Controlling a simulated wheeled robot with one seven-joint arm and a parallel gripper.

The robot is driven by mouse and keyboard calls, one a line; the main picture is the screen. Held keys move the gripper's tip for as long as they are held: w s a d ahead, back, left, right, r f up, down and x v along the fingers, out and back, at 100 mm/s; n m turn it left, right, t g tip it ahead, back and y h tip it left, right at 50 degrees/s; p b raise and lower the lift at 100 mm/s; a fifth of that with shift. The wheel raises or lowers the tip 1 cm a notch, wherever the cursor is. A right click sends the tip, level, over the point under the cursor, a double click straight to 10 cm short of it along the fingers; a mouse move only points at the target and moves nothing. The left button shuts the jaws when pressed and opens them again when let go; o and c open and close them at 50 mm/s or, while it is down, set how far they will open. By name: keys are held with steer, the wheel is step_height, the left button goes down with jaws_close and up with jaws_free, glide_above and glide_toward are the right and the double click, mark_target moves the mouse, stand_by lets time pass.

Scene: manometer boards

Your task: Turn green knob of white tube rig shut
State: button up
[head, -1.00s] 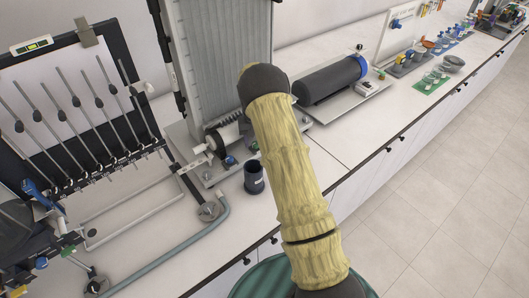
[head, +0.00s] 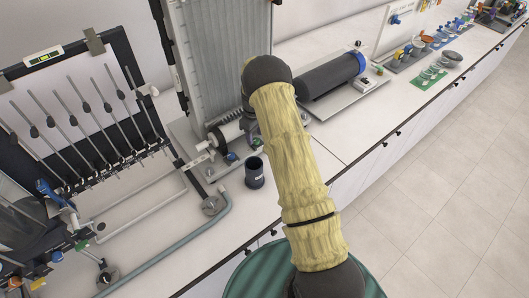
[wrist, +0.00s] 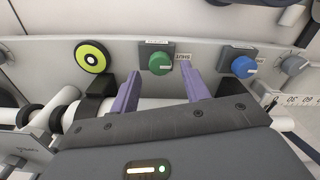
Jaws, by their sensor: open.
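The green knob (wrist: 160,64) sits on a small grey plate on a pale panel in the wrist view, with a white mark on its face. A small label reading "SHUT" (wrist: 184,60) is just to its right. My gripper (wrist: 162,76) is open, with one purple finger to the left of and below the knob and the other to the right of and below it. The fingers look apart from the knob, but the depth is hard to tell. In the head view my arm hides the gripper, and I cannot make out the green knob.
A blue knob (wrist: 243,67) is right of the green one, and a yellow-green ringed disc (wrist: 93,57) is left. In the head view, a tall tube board (head: 218,65) stands behind my arm.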

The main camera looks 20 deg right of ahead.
mark_target(255, 140)
step_height(255, 140, up, 16)
steer(key=b, duration=0.5)
steer(key=s+a+m+t, duration=0.1)
steer(key=s+a+m, duration=0.1)
steer(key=s, duration=1)
steer(key=s+a+r+m+t+p, duration=0.1)
steer(key=s+a+m, duration=0.1)
steer(key=s, duration=1)
steer(key=shift+r+m, duration=0.25)
steer(key=shift+m, duration=0.65)
steer(key=shift+a, duration=0.1)
steer(key=s+f+m, duration=0.1)
steer(key=s, duration=0.5)
steer(key=shift+s+a+t, duration=0.3)
steer(key=shift+s, duration=0.05)
stand_by(0.5)
